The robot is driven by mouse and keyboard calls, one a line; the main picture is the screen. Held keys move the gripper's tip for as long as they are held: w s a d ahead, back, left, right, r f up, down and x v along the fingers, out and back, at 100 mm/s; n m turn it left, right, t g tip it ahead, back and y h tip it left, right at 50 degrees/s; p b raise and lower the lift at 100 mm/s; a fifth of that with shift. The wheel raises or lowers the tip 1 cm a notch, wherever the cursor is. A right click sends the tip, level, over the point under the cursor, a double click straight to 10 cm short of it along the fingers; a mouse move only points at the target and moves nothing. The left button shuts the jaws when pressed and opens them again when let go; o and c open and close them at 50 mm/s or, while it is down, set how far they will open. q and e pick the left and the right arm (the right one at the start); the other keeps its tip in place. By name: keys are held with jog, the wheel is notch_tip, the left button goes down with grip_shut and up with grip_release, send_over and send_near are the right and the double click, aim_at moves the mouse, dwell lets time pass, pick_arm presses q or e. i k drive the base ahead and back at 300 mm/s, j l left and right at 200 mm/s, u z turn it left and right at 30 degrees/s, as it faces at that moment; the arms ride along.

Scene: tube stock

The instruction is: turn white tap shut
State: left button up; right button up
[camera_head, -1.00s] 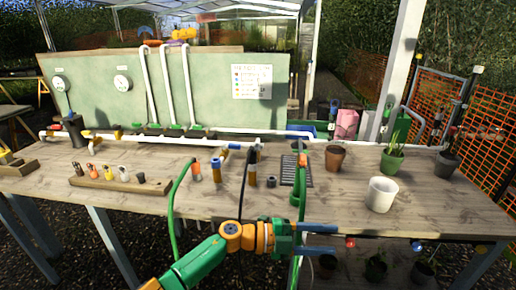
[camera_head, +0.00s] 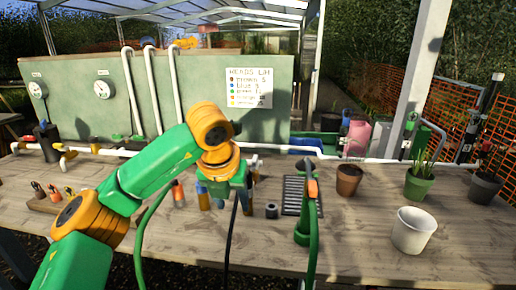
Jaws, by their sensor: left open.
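A white pipe (camera_head: 345,158) runs along the back of the table, with fittings on it. A yellow-handled fitting (camera_head: 67,155) shows at its left part. I cannot tell a white tap apart from the white pipe; my left arm covers part of the pipe's middle. My left gripper (camera_head: 233,204) is open, pointing down over the middle of the table, in front of the pipe. I see nothing between its fingers, and I cannot tell whether it touches anything. My right gripper is not in view.
A green board (camera_head: 265,120) with a notice stands behind the pipe. A white pot (camera_head: 413,230), a brown pot (camera_head: 349,180) and a green pot (camera_head: 418,185) stand at the right.

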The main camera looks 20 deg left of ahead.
aim_at(254, 160)
jog(key=i+j, duration=0.2)
jog(key=i, duration=0.3)
jog(key=i+j, duration=0.2)
jog(key=i, duration=0.25)
